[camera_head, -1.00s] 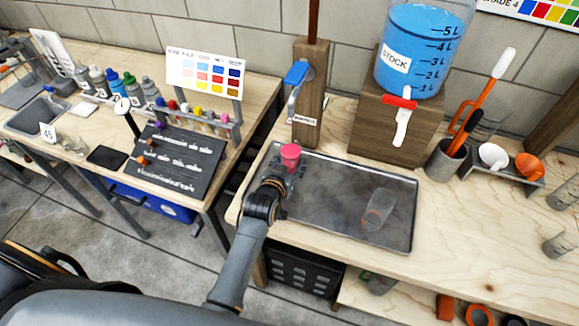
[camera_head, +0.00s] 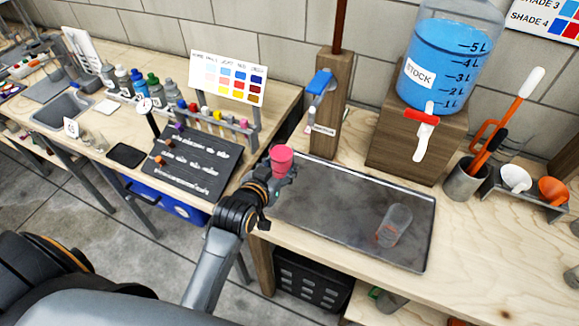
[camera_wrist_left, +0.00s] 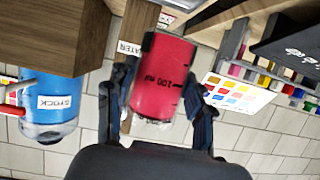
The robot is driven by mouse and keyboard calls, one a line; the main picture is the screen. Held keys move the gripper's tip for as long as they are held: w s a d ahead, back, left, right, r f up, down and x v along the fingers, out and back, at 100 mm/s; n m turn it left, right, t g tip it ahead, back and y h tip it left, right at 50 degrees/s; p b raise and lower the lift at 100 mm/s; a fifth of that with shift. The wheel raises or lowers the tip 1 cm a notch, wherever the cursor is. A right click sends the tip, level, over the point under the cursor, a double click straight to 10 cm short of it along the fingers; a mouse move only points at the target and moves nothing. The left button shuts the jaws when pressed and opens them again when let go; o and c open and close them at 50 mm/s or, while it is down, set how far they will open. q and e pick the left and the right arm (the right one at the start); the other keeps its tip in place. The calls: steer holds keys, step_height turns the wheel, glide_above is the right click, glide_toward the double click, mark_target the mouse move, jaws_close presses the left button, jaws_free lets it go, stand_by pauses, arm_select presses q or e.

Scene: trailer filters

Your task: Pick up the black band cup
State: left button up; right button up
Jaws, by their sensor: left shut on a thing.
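My left gripper (camera_head: 275,180) is shut on a pink-red cup (camera_head: 282,160) near the left end of the grey metal tray (camera_head: 330,218). In the left wrist view the cup (camera_wrist_left: 163,78) sits between the two fingers (camera_wrist_left: 160,105) and shows dark volume marks. I cannot make out a black band on it. My right gripper is not in view.
A blue STOCK tank (camera_head: 447,60) with a red-handled tap stands on a wooden block behind the tray. A wooden post (camera_head: 328,115) with a blue-handled tap stands left of it. The left bench holds a dark board (camera_head: 193,160), bottles and a colour chart (camera_head: 228,77).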

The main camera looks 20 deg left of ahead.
arm_select(q)
steer(key=s+a+r, duration=0.2)
steer(key=s+a, duration=0.1)
steer(key=s, duration=0.1)
steer(key=shift+s+a+r+b, duration=0.3)
steer(key=shift+b, duration=0.15)
stand_by(0.5)
steer(key=shift+r, duration=0.15)
